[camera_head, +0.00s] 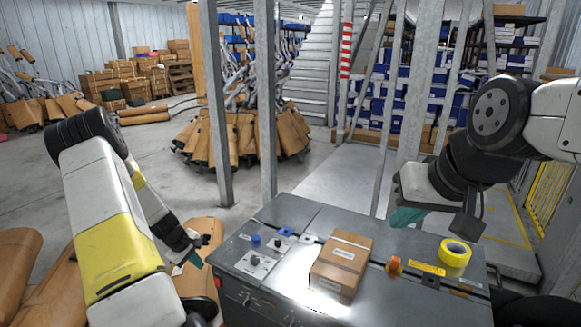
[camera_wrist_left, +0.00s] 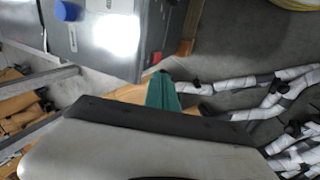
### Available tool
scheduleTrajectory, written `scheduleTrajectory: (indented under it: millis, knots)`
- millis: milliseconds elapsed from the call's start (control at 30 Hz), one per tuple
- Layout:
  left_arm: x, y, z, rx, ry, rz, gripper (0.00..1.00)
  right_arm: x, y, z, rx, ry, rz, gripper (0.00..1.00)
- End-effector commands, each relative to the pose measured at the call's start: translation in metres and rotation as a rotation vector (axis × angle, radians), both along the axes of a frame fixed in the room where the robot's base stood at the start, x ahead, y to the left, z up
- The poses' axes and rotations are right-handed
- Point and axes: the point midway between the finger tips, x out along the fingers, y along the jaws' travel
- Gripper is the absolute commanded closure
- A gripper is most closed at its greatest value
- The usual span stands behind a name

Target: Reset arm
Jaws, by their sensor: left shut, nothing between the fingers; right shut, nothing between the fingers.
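My left gripper (camera_head: 194,260) hangs low beside the left end of the grey workbench (camera_head: 232,243), near brown-wrapped mufflers. Its teal fingertips are together and hold nothing. In the left wrist view the teal fingertips (camera_wrist_left: 163,92) are closed, with the bench corner above them. My right gripper (camera_head: 404,217) is raised over the back edge of the bench, its teal fingers shut and empty. Its arm comes in from the right and bends down.
On the bench are a cardboard box (camera_head: 342,262), a yellow tape roll (camera_head: 456,253) and an orange item (camera_head: 394,266). Brown mufflers (camera_head: 18,268) lie at lower left. White-wrapped pipes (camera_wrist_left: 270,98) show in the wrist view. Metal posts (camera_head: 266,110) stand behind the bench.

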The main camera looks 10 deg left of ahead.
Motion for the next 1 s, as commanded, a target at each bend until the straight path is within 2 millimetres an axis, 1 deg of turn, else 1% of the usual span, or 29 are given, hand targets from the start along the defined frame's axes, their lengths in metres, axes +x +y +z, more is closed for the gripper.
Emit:
scheduleTrajectory:
  millis: [33,67,100,167,200,233,267,300,367,400,467,500,567,600,667,700,767,833,900,1000]
  knots:
    - [0.006,-0.007,0.023,0.018,-0.015,-0.037,1.00,0.000,0.000,0.000,0.000,0.000,0.000,1.00]
    - [0.009,-0.012,0.037,0.028,-0.021,-0.064,1.00,0.000,0.000,0.000,0.000,0.000,0.000,1.00]
    - [0.011,-0.021,0.059,0.045,-0.032,-0.105,1.00,0.000,0.000,0.000,0.000,0.000,0.000,1.00]
    - [0.013,-0.036,0.094,0.072,-0.048,-0.171,1.00,0.000,0.000,0.000,0.000,0.000,0.000,1.00]
    - [0.013,-0.047,0.118,0.090,-0.060,-0.215,1.00,0.000,0.000,0.000,0.000,0.000,0.000,1.00]
    - [0.012,-0.056,0.135,0.103,-0.067,-0.249,1.00,0.000,0.000,0.000,0.000,0.000,0.000,1.00]
    - [0.010,-0.064,0.152,0.118,-0.076,-0.282,1.00,0.000,0.000,0.000,0.000,0.000,0.000,1.00]
    - [0.006,-0.076,0.174,0.137,-0.086,-0.324,1.00,0.000,0.000,0.000,0.000,0.000,0.000,1.00]
    - [-0.001,-0.094,0.205,0.162,-0.103,-0.386,1.00,0.000,0.000,0.000,0.000,0.000,0.000,1.00]
    - [-0.008,-0.105,0.225,0.180,-0.114,-0.428,1.00,0.000,0.000,0.000,0.000,0.000,0.000,1.00]
    - [-0.020,-0.122,0.253,0.207,-0.131,-0.486,1.00,0.000,0.000,0.000,0.000,0.000,0.000,1.00]
    - [-0.029,-0.134,0.271,0.223,-0.144,-0.523,1.00,0.000,0.000,0.000,0.000,0.000,0.000,1.00]
    - [-0.044,-0.150,0.296,0.250,-0.162,-0.581,1.00,0.000,0.000,0.000,0.000,0.000,0.000,1.00]
    - [-0.056,-0.161,0.311,0.266,-0.175,-0.617,1.00,0.000,0.000,0.000,0.000,0.000,0.000,1.00]
    - [-0.074,-0.176,0.332,0.290,-0.196,-0.669,1.00,0.000,0.000,0.000,0.000,0.000,0.000,1.00]
    - [-0.088,-0.185,0.345,0.305,-0.208,-0.705,1.00,0.000,0.000,0.000,0.000,0.000,0.000,1.00]
    - [-0.108,-0.198,0.362,0.329,-0.229,-0.755,1.00,0.000,0.000,0.000,0.000,0.000,0.000,1.00]
    - [-0.134,-0.212,0.380,0.354,-0.256,-0.812,1.00,0.000,0.000,0.000,0.000,0.000,0.000,1.00]
    - [-0.160,-0.224,0.393,0.379,-0.282,-0.867,1.00,0.000,0.000,0.000,0.000,0.000,0.000,1.00]
    - [-0.196,-0.236,0.405,0.407,-0.318,-0.938,1.00,0.000,0.000,0.000,0.000,0.000,0.000,1.00]
